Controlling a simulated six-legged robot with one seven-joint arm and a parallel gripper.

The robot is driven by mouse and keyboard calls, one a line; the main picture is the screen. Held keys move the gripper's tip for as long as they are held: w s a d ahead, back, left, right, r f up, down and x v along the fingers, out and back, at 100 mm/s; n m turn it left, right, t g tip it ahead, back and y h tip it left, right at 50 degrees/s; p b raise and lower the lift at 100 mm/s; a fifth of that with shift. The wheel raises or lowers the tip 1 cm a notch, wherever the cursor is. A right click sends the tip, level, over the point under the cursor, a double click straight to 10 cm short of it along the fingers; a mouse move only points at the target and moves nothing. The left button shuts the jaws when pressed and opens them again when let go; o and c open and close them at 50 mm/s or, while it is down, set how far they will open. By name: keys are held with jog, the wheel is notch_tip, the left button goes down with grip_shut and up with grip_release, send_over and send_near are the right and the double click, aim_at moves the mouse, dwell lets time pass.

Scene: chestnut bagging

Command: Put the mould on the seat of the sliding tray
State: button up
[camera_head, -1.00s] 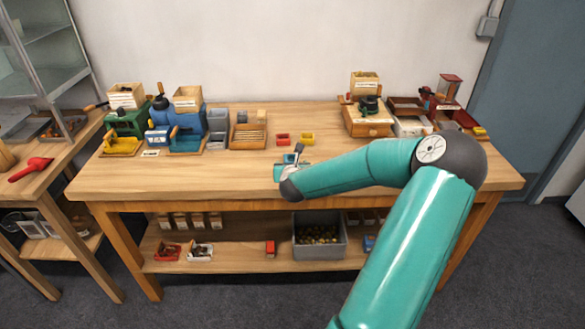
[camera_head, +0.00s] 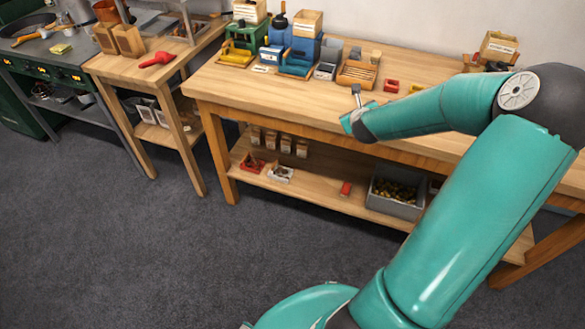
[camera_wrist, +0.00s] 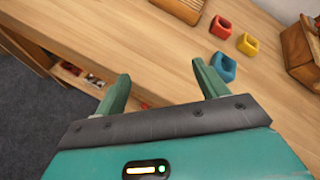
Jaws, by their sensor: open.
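Three small square mould-like pieces lie on the bench in the wrist view: a blue one (camera_wrist: 223,68), a red one (camera_wrist: 221,27) and a yellow one (camera_wrist: 248,44). The red piece (camera_head: 391,86) and yellow piece (camera_head: 416,88) also show in the head view. My gripper (camera_wrist: 163,80) is open and empty over the bench's front part, with the blue piece just beyond its right finger. In the head view, a green machine with a yellow tray (camera_head: 236,57) and a blue machine with a blue tray (camera_head: 297,67) stand at the back left. I cannot tell which tray slides.
A wooden box (camera_head: 357,73) stands beside the machines. A lower shelf holds a grey crate (camera_head: 397,208) and small red boxes. A side table with a red tool (camera_head: 157,60) stands at the left. The bench front (camera_head: 262,93) left of my arm is clear.

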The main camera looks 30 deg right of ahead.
jog(key=a+r+n+y, duration=0.3)
jog(key=a+n, duration=0.8)
jog(key=a, duration=0.2)
jog(key=s+a+r+n+g+y, duration=0.1)
jog(key=s+a+r+n, duration=0.4)
jog(key=s+a+n, duration=0.2)
jog(key=s+a+r+n+g, duration=0.2)
jog(key=s+a+r+n, duration=0.4)
jog(key=a+n, duration=0.4)
jog(key=shift+s+a+g+y, duration=0.3)
jog(key=shift+s+a+y, duration=0.1)
jog(key=shift+a, duration=0.1)
jog(key=shift+o, duration=0.5)
jog(key=s+a+r+n, duration=0.1)
jog(key=s+a+n, duration=0.1)
jog(key=s+n, duration=0.2)
jog(key=s+a+r+n+g+y, duration=0.1)
jog(key=s+n, duration=0.3)
jog(key=s, duration=0.3)
jog(key=shift+s+a+r, duration=0.15)
jog(key=shift+a+r, duration=0.2)
